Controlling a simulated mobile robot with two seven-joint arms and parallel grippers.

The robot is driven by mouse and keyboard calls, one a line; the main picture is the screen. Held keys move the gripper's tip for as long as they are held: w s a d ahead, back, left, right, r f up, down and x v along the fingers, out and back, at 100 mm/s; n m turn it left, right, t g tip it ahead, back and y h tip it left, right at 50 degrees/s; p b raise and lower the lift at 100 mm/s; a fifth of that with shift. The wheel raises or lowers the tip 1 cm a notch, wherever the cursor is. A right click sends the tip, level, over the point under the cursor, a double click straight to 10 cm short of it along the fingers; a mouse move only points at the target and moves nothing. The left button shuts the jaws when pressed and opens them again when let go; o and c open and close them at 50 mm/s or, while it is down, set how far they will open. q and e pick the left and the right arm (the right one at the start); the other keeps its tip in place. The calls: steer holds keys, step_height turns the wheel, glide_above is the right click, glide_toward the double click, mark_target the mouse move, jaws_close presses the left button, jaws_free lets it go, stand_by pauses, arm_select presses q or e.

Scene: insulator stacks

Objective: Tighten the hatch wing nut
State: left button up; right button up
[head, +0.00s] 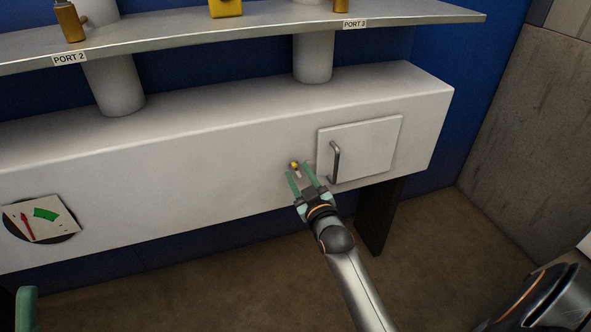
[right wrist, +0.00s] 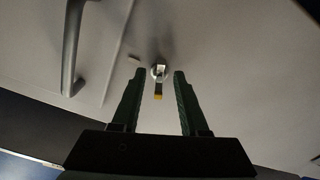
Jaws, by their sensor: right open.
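The hatch (head: 372,146) is a closed-looking white square door with a grey bar handle (head: 334,162) on its left side. The wing nut (head: 294,165) is a small metal piece with a yellow tip, on the white box face just left of the hatch. My right gripper (head: 299,170) is open, its two green fingers pointing at the wing nut. In the right wrist view, the wing nut (right wrist: 158,72) shows in the gap between the fingertips, with no visible contact; depth is hard to judge. A green part of my left gripper (head: 27,305) shows at the bottom left; its jaws are cut off.
A gauge (head: 40,218) with a red needle and green band is on the box at the left. A metal shelf (head: 250,28) with port labels runs above. A concrete wall (head: 530,120) stands at the right.

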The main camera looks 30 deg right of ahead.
steer(key=shift+w, duration=0.2)
steer(key=shift+c, duration=0.4)
jaws_close()
